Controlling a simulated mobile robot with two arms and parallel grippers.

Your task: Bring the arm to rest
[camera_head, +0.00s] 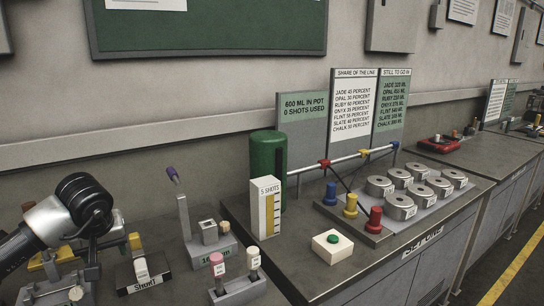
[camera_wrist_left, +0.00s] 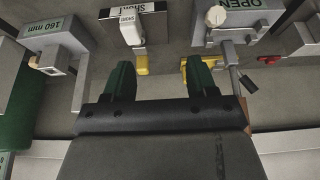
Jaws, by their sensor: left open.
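My left arm comes in from the left edge in the head view and ends in a dark wrist and gripper (camera_head: 88,210) above the left end of the bench. In the left wrist view my left gripper (camera_wrist_left: 161,72) shows two green fingers set well apart. Nothing is held between them. My right gripper is not in view.
To the right stand a green cylinder (camera_head: 267,160), coloured knobs and several metal pucks. An OPEN-labelled fixture (camera_wrist_left: 240,18) is near the gripper.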

